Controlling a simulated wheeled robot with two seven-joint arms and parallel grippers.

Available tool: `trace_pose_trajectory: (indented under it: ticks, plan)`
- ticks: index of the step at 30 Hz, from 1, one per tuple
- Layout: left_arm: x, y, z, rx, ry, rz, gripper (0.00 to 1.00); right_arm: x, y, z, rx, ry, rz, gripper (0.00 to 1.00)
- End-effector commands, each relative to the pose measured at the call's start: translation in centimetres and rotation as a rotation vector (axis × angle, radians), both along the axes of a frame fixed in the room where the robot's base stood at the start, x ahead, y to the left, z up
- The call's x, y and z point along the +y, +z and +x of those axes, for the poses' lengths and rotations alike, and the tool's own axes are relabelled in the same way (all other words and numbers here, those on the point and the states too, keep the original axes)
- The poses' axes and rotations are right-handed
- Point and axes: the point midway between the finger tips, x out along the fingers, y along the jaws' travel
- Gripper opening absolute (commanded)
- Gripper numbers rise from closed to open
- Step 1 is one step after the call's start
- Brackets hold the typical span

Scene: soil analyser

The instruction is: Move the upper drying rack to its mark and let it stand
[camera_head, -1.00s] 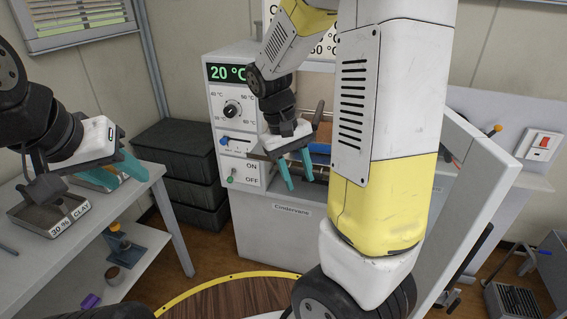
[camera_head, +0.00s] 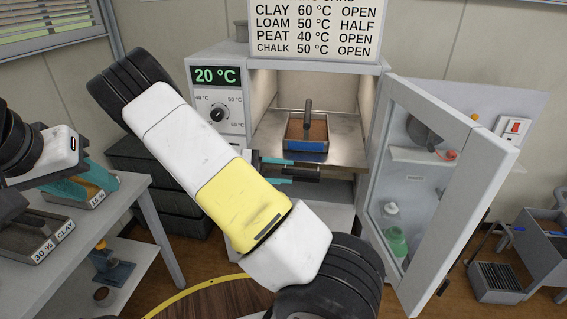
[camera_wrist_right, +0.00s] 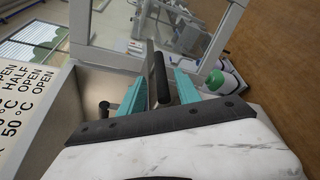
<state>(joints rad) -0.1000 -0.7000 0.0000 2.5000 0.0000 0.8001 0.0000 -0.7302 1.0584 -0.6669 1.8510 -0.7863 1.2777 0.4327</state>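The upper drying rack (camera_head: 342,144) is a flat metal shelf inside the open oven. It carries a soil tray (camera_head: 308,144) with a blue front and an upright dark handle. My right gripper (camera_head: 285,171) is at the oven mouth, just below the rack's front edge. Its teal fingers are apart, with a dark bar handle (camera_wrist_right: 161,80) between them in the right wrist view. Gaps show beside the handle there. My left gripper (camera_head: 80,188) is over the left table by a labelled tray; its grip is unclear. I cannot make out the rack's mark.
The oven door (camera_head: 440,180) stands open on the right. A temperature sign (camera_head: 315,30) is above the oven. The left table (camera_head: 130,212) holds labelled soil trays, with dark crates (camera_head: 175,205) behind it. My right arm crosses the view in front of the oven.

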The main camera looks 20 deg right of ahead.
Motion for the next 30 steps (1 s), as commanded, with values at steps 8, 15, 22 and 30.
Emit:
trace_pose_trajectory:
  ticks: [8, 15, 22, 30]
  plan:
    - [0.0, 0.0, 0.0, 0.000, 0.000, 0.000, 0.40, -4.4, -1.0, -1.1, 0.002, -0.005, 0.002, 0.40]
    - [0.0, 0.0, 0.0, 0.000, 0.000, 0.000, 0.40, -6.1, -1.4, -1.5, 0.000, -0.003, 0.002, 0.40]
    - [0.0, 0.0, 0.0, 0.000, 0.000, 0.000, 0.40, -6.2, -1.4, -1.5, -0.001, -0.003, 0.003, 0.40]
    - [0.0, 0.0, 0.0, 0.000, 0.000, 0.000, 0.40, -6.2, -1.4, -1.5, -0.001, -0.003, 0.003, 0.00]
